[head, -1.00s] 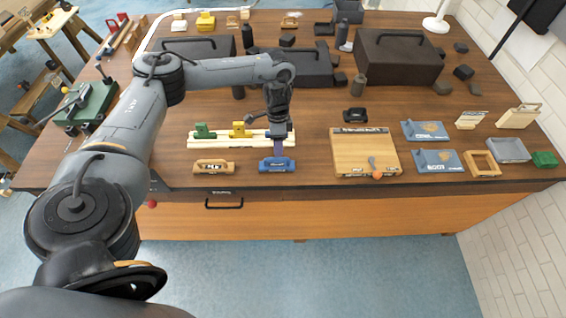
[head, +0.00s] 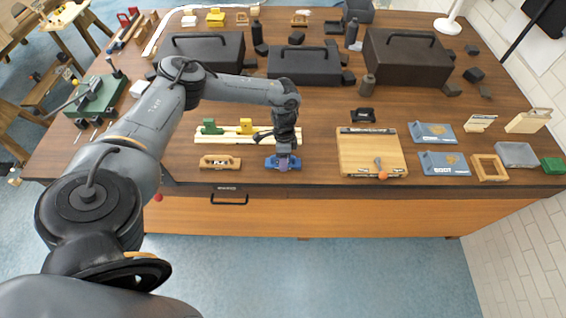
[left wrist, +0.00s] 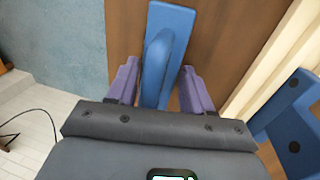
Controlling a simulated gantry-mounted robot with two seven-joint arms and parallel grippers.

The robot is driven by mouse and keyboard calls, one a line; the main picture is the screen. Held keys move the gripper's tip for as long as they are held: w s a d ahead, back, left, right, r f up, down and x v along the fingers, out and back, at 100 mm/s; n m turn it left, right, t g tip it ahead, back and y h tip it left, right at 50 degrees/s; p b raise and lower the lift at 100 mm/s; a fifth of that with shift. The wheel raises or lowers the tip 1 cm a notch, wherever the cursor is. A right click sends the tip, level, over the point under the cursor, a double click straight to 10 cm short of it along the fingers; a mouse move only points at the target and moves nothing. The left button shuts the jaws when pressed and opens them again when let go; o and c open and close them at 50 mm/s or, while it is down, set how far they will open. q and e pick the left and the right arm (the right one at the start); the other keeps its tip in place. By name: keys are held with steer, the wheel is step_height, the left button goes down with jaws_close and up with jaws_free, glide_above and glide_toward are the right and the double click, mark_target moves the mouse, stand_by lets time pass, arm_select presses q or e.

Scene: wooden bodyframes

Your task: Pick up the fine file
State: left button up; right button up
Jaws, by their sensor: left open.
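A blue handled tool (head: 272,163) lies at the front edge of the bench, and in the left wrist view it shows as a long blue base with a raised blue handle (left wrist: 157,65). I cannot read its label, so I cannot tell if it is the fine file. My left gripper (head: 284,162) is down over it. In the left wrist view my left gripper (left wrist: 160,86) is open, with a purple finger on each side of the handle and gaps beside it. A similar tan handled tool (head: 220,163) lies to its left. My right gripper is not in view.
A cream rail (head: 225,138) with green (head: 211,127) and yellow (head: 244,126) pieces lies just behind. Another blue piece (left wrist: 298,110) is close on the right in the wrist view. A wooden board (head: 362,152) lies to the right. Dark cases (head: 304,66) stand farther back.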

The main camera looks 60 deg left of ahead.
arm_select(q)
steer(key=c, duration=0.8)
steer(key=shift+r, duration=0.2)
jaws_close()
steer(key=shift+r, duration=0.55)
step_height(320, 180, up, 3)
steer(key=shift+f, duration=0.15)
steer(key=s+d+r, duration=0.3)
steer(key=d+r, duration=0.4)
steer(key=d, duration=0.4)
steer(key=shift+s, duration=0.35)
